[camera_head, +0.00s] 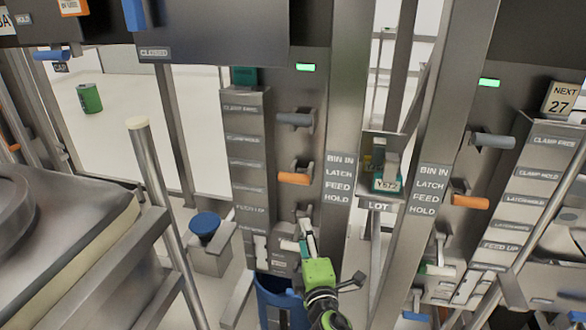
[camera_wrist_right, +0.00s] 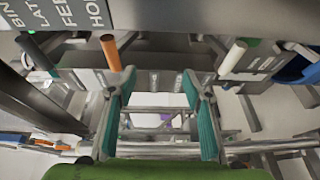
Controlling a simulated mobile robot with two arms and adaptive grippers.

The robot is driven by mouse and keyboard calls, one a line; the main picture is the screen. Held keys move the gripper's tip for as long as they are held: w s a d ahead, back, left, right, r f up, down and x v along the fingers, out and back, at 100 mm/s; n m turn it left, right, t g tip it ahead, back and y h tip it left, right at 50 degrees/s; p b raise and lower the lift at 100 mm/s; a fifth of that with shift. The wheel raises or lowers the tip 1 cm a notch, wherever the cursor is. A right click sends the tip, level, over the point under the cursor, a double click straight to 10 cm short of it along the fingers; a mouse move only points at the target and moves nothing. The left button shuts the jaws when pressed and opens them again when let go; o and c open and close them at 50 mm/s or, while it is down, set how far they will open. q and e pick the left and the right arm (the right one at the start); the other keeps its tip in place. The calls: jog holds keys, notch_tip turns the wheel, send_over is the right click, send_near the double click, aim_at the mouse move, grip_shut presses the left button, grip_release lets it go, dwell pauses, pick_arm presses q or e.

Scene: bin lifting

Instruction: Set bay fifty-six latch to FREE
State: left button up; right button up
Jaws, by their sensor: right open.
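No bay number fifty-six is legible. In the head view, the nearest bay post carries a label strip (camera_head: 339,180) reading BIN IN, LATCH, FEED, HOLD. Left of it are a grey lever (camera_head: 295,119), an orange lever (camera_head: 293,178) and a pale lever (camera_head: 290,246). My right gripper (camera_head: 304,238) is low on this panel, beside the pale lever and below the orange one. In the right wrist view its teal fingers (camera_wrist_right: 160,85) are apart and nothing shows held. There an orange lever (camera_wrist_right: 111,53) stands by the left fingertip and a pale lever (camera_wrist_right: 233,60) beyond the right one. My left gripper is out of view.
A similar bay on the right has a grey lever (camera_head: 492,141) and an orange lever (camera_head: 470,201). A LOT box (camera_head: 378,205) sits between the posts. A blue bin (camera_head: 280,300) is below the panel; a blue knob (camera_head: 205,224) and metal rails (camera_head: 168,220) stand left.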

jog(key=t, duration=0.2)
send_near(294, 179)
jog(key=shift+n, duration=0.4)
jog(key=w, duration=0.3)
jog(key=w+p, duration=0.1)
jog(key=w, duration=0.6)
jog(key=shift+a+p, duration=0.25)
jog(key=shift+p, duration=0.05)
jog(key=shift+w, duration=0.6)
pick_arm(q)
jog(key=shift+s+r, duration=0.3)
jog(key=shift+r, duration=0.2)
jog(key=shift+s+r, duration=0.25)
jog(key=shift+r, duration=0.25)
jog(key=shift+s, duration=0.1)
pick_arm(e)
jog(key=shift+c, duration=0.4)
